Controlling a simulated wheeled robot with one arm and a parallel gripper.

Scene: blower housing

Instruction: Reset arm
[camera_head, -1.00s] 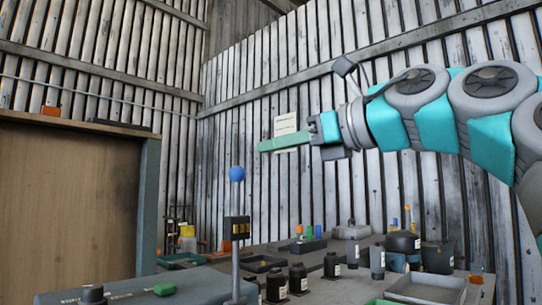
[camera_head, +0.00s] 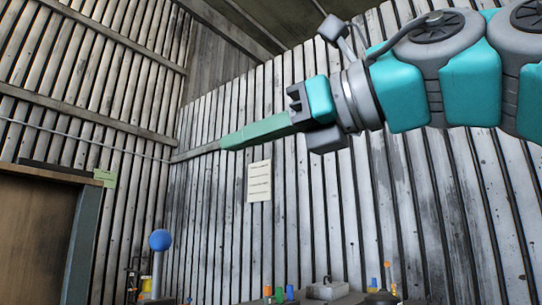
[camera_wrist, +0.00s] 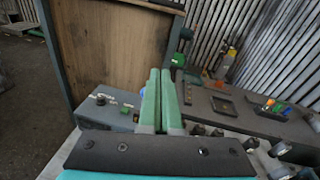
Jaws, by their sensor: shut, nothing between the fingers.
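My gripper (camera_head: 222,143) is in the upper middle of the head view, at the end of my grey and turquoise arm. Its long green fingers point left in front of the slatted metal wall, with nothing held. In the wrist view, my gripper (camera_wrist: 160,72) shows its two fingers side by side, pressed together along their length. They are clear of the bench and point towards a wooden panel. My arm reaches in from the right of the head view.
A paper sheet (camera_head: 259,181) hangs on the wall. A blue ball (camera_head: 160,240) on a post stands lower left. The wrist view shows a grey box (camera_wrist: 105,112) with a green button, a wooden panel (camera_wrist: 110,45), and a bench with trays and bottles. Open floor lies left.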

